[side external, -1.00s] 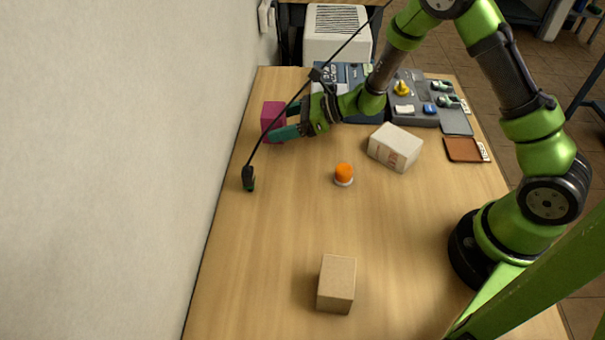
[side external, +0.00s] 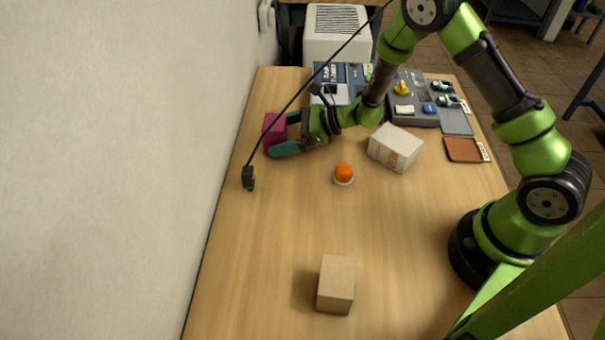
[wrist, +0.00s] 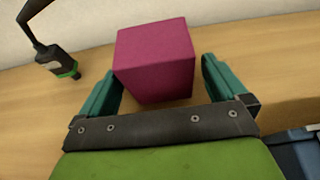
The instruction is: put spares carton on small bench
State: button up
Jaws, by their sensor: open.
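A magenta box (side external: 274,128) sits on the wooden table by the wall; it also shows in the wrist view (wrist: 155,60). My gripper (side external: 281,135) is open at this box. In the wrist view its teal fingers (wrist: 160,70) stand on either side of the box's near part, with a gap visible at the right finger; contact at the left is unclear. A white carton with print (side external: 395,148) and a plain tan box (side external: 336,284) also stand on the table. No label I can read tells which is the spares carton. I cannot tell which surface is the small bench.
An orange button (side external: 344,173) is nearby. Control panels (side external: 415,100) and a brown tray (side external: 463,149) lie at the back right.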

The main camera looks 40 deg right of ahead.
jog(key=shift+s+d+r, duration=0.1)
jog(key=shift+d+r, duration=0.05)
jog(key=shift+r, duration=0.05)
jog(key=v, duration=1.1)
jog(key=shift+s+r, duration=0.1)
jog(key=shift+r, duration=0.05)
jog(key=s+a+r+n+g, duration=0.6)
jog(key=s+a+r+n, duration=0.1)
jog(key=s+r+n, duration=0.45)
jog(key=s+d+r+n+t+h, duration=0.3)
jog(key=s+d+r+n+h, duration=0.3)
jog(key=n, duration=0.5)
jog(key=shift+s+d+r+t+h, duration=0.2)
jog(key=shift+s+r+t+h, duration=0.1)
jog(key=shift+s+r+h, duration=0.35)
